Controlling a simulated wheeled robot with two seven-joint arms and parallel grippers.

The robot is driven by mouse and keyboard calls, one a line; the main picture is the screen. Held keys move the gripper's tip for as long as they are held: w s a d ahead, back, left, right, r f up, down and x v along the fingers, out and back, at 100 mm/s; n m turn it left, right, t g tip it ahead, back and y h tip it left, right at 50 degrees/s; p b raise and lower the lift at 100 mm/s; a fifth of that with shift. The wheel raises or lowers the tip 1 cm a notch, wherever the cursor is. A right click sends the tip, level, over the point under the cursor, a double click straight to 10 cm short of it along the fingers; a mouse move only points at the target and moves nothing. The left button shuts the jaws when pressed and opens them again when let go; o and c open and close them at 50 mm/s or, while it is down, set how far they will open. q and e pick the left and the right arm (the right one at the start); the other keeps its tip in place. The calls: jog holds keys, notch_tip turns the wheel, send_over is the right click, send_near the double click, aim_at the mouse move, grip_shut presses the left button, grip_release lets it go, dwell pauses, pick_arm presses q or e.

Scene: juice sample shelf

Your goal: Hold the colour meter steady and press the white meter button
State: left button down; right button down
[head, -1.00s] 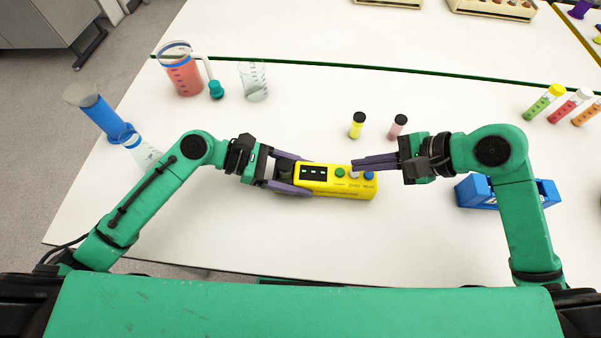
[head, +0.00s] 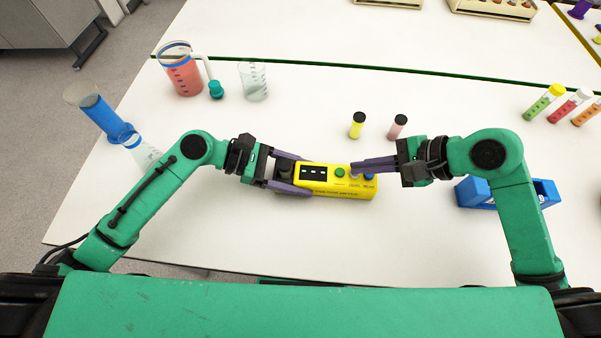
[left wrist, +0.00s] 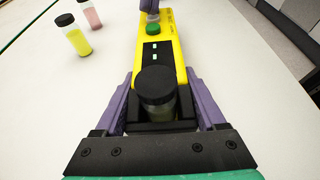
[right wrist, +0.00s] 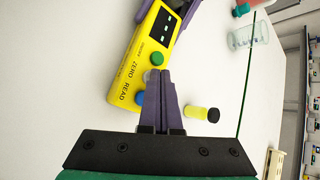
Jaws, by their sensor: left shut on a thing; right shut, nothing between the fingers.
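The yellow colour meter (head: 325,193) lies on the white bench, with a dark display and a row of buttons: green (head: 340,173), white (head: 354,175) and blue (head: 369,178). My left gripper (head: 303,178) is shut on the meter's left end, one finger along each long side. A dark-capped vial (left wrist: 155,88) stands in that end of the meter. My right gripper (head: 353,169) is shut and empty, its fingertips at the white button. The fingers mostly hide this button in the right wrist view, so I cannot tell whether it is pressed down.
A yellow vial (head: 357,126) and a pink vial (head: 397,127) stand behind the meter. A blue rack (head: 478,195) stands right, partly behind my right arm. A red-filled jug (head: 184,78) and beakers stand back left. The bench in front of the meter is clear.

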aim_at(278, 170)
dwell(0.4)
jog(key=shift+r, duration=0.45)
notch_tip(278, 170, up, 6)
dwell(0.4)
dwell(1.1)
pick_arm(q)
grip_release()
jog(key=v, duration=0.7)
jog(key=shift+a+r, duration=0.1)
jog(key=shift+a, duration=0.25)
